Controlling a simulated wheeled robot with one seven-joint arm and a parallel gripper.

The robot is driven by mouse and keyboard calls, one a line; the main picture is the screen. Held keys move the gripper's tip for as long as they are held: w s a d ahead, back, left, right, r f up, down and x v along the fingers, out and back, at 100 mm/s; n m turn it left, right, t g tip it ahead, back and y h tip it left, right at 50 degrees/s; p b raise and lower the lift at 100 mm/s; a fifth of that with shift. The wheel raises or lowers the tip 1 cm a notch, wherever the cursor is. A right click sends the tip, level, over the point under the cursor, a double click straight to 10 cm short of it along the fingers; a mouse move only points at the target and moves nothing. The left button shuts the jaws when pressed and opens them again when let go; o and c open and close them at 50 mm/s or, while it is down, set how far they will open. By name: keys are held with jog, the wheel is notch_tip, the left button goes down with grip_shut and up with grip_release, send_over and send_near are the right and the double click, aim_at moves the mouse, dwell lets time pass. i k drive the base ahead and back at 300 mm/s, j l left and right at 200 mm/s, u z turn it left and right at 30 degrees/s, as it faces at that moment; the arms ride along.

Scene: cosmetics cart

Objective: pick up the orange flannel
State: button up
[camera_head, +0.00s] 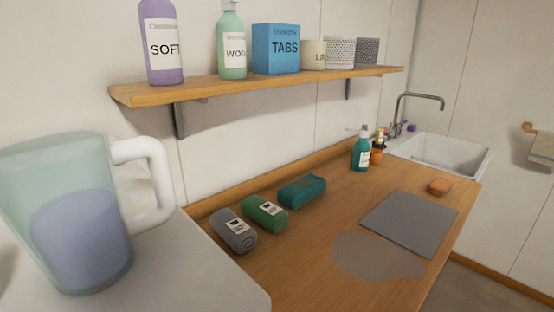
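A small orange-brown block (439,187) lies on the wooden counter at the right, beyond the grey mat; I cannot tell whether it is a folded flannel or a sponge. No rolled orange cloth shows. A grey rolled cloth (233,231), a green rolled cloth (265,212) and a teal cloth bundle (301,191) lie in a row along the counter's wall side. The grey and green ones bear labels. My gripper is not in view.
A large jug (82,215) stands on a white surface (190,280) at the left. The counter (315,225) holds a grey mat (408,223), a flat grey-brown patch (375,256) and a teal bottle (361,152). A shelf (270,85) overhangs the back; a sink (445,155) lies beyond.

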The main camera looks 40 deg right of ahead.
aim_at(441, 186)
jog(key=z, duration=1.8)
